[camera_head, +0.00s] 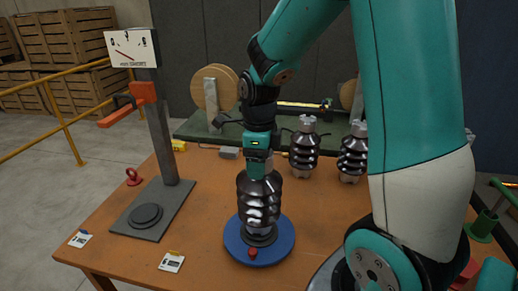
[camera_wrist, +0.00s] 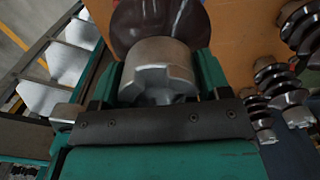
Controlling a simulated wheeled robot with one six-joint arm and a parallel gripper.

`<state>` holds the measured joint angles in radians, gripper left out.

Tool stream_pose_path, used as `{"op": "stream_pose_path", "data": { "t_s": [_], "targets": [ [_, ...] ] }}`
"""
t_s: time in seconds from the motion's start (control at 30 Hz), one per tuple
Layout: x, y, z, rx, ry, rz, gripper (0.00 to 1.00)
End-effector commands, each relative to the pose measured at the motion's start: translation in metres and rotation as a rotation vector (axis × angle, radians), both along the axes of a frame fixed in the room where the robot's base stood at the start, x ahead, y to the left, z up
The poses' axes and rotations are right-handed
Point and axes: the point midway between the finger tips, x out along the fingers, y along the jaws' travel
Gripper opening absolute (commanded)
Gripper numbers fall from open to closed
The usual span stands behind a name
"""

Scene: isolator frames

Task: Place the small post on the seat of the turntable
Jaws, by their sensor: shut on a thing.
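My gripper (camera_head: 258,160) is shut on the metal top cap of a dark, ribbed post (camera_head: 259,203). In the wrist view the cap (camera_wrist: 158,70) sits between my gripper's fingers (camera_wrist: 158,85), with the dark ribs beyond it. The post hangs upright over the middle of the round blue turntable (camera_head: 284,242), which has a red knob (camera_head: 253,253) at its front. The post's grey lower end is at the turntable's centre and hides the seat. I cannot tell whether it touches the seat.
Two similar ribbed posts (camera_head: 304,150) (camera_head: 352,155) stand behind on the orange table (camera_head: 200,205). A grey test stand (camera_head: 160,140) with a dial and orange lever is at left. Tags (camera_head: 171,262) lie at the front edge. My arm hides the right side.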

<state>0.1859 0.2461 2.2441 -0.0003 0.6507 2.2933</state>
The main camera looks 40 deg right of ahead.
Motion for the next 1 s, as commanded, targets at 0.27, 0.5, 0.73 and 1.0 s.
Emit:
{"op": "stream_pose_path", "data": {
  "t_s": [0.27,0.5,0.73,1.0],
  "targets": [
    [0.0013,-0.0002,-0.0019,-0.001,-0.006,0.000,0.00],
    [0.0014,-0.0003,-0.0054,-0.001,-0.006,0.000,0.00],
    [-0.0004,0.0000,-0.0070,0.000,0.000,0.000,0.95],
    [0.0005,-0.0001,0.0015,0.000,-0.003,0.000,0.95]
  ]
}}
